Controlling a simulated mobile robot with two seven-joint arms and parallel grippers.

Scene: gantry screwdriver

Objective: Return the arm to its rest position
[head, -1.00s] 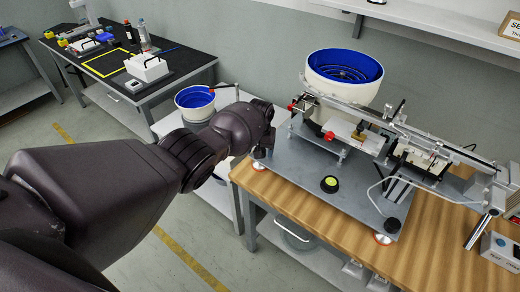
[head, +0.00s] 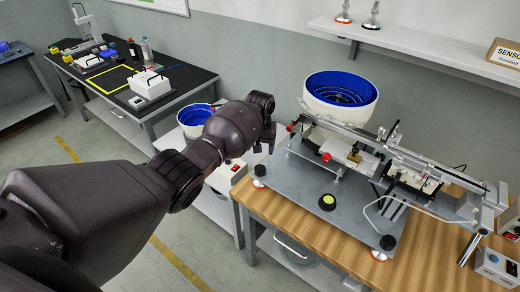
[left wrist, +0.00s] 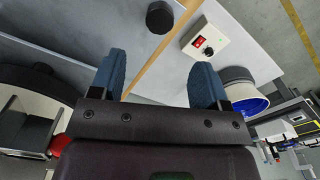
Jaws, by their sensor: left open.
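My left arm (head: 90,205) reaches in from the left in the head view. Its wrist (head: 243,125) is over the gap between the wooden bench and the small white stand. The fingers are largely hidden behind the wrist there. In the left wrist view, my left gripper (left wrist: 158,82) has two blue fingers spread wide apart, with nothing between them. It is apart from the bowl feeder machine (head: 320,195). My right gripper is in neither view.
The feeder's blue-lined bowl (head: 340,92) and rail (head: 420,160) stand right of my wrist on the wooden bench (head: 330,245). A smaller blue bowl (head: 195,116) and a red-switch box (left wrist: 205,40) are close by. A black table (head: 120,75) stands behind left.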

